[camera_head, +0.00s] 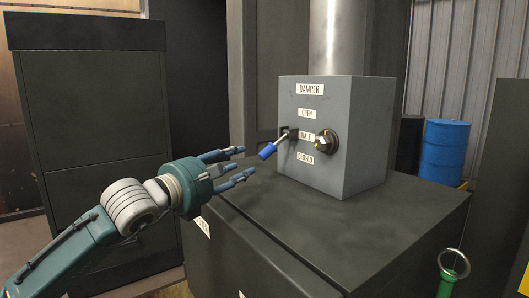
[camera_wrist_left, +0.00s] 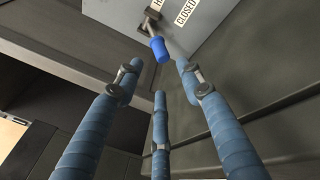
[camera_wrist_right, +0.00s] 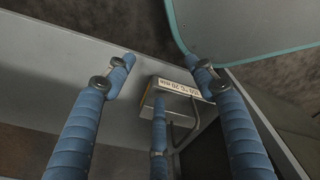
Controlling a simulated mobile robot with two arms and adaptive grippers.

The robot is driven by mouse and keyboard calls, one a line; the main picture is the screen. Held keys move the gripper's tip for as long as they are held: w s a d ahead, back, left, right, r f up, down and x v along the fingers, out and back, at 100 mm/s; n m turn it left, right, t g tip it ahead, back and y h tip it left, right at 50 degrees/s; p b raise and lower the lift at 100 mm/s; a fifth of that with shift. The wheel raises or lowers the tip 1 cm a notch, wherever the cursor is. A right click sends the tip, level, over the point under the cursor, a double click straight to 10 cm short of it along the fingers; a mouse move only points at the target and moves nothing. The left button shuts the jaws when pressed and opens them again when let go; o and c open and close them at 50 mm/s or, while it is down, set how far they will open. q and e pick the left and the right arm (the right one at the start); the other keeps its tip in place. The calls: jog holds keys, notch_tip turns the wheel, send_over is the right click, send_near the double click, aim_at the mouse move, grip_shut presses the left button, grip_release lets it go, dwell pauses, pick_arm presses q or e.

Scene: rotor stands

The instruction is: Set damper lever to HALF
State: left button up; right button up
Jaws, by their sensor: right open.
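The grey damper box (camera_head: 360,128) has a DAMPER plate and labels OPEN (camera_head: 307,113), HALF (camera_head: 306,135) and CLOSED (camera_head: 305,157) on its front. The damper lever, with a blue grip (camera_head: 268,151), sticks out from a slot left of the labels, its base near HALF's height. The grip also shows in the left wrist view (camera_wrist_left: 159,49). My left gripper (camera_head: 243,163) is open, with its fingertips just short of the grip and not closed on it. My right gripper (camera_wrist_right: 165,75) is open in the right wrist view, away from the lever.
The box stands on a dark cabinet (camera_head: 400,220) with a pipe (camera_head: 337,40) rising behind. A blue drum (camera_head: 443,148) stands at right. A green handle with a ring (camera_head: 446,283) is at lower right. A labelled box (camera_wrist_right: 178,88) lies beyond my right fingers.

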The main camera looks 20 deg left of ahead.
aim_at(261, 156)
pick_arm(q)
jog(key=p+x, duration=0.1)
jog(key=x, duration=0.2)
jog(key=p+x, duration=0.1)
jog(key=shift+w+d+r+p, duration=0.25)
jog(key=shift+w+r+p, duration=0.1)
jog(key=x, duration=0.2)
jog(key=p+x, duration=0.1)
jog(key=shift+f, duration=0.3)
jog(key=shift+w+d+p, duration=0.15)
jog(key=shift+w+p, duration=0.15)
jog(key=shift+w, duration=0.3)
jog(key=shift+f, duration=0.15)
jog(key=shift+c, duration=0.5)
grip_shut()
pick_arm(e)
jog(key=s+a+r, duration=0.1)
jog(key=s+r, duration=0.2)
jog(key=r, duration=0.1)
jog(key=shift+s+r+g, duration=0.4)
